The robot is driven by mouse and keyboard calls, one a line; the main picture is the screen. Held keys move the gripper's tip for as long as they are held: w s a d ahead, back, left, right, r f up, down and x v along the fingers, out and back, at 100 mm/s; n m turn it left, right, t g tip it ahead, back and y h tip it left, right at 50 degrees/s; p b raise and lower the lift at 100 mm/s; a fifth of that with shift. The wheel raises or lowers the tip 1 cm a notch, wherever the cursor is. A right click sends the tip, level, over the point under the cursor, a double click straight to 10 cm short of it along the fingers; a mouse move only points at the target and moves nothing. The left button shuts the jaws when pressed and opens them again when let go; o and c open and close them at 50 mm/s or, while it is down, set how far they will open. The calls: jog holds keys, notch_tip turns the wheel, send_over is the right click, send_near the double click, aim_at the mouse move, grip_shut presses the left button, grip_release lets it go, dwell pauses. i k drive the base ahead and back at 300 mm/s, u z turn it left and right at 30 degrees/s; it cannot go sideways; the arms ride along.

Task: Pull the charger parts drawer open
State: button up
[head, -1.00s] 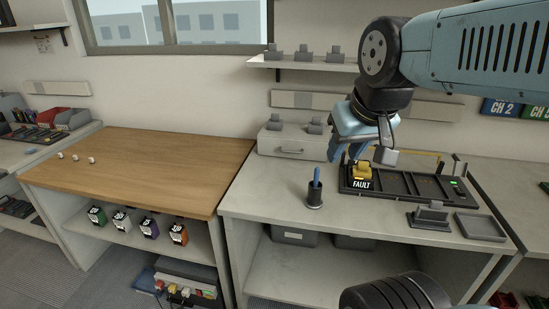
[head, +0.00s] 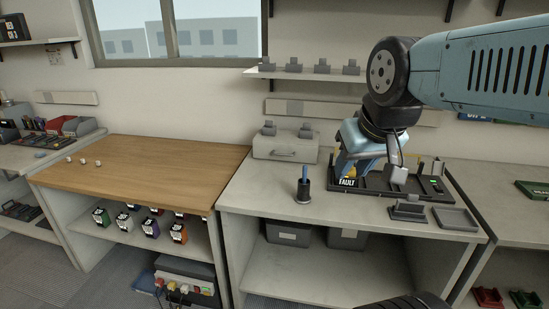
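A small light-grey drawer unit (head: 285,147), likely the charger parts drawer, stands at the back left of the grey workbench. Its front with a bar handle (head: 284,154) is flush and looks shut. Two small grey holders stand on top of it. My gripper (head: 350,168), with blue fingers pointing down, is to the right of the drawer unit and in front of the left end of the black charger tray (head: 395,192). The fingers overlap in this view, so their opening is unclear. They hide most of the slot behind the FAULT label (head: 348,182).
A dark cup with a blue-handled tool (head: 304,188) stands in front of the drawer unit, left of the tray. A grey stand (head: 409,208) and a shallow grey tray (head: 455,218) lie at the front right. A shelf (head: 310,72) hangs above. The wooden bench (head: 150,160) is mostly clear.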

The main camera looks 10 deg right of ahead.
aim_at(265, 150)
jog(key=z, duration=0.1)
jog(key=i, duration=0.9)
jog(key=u, duration=0.1)
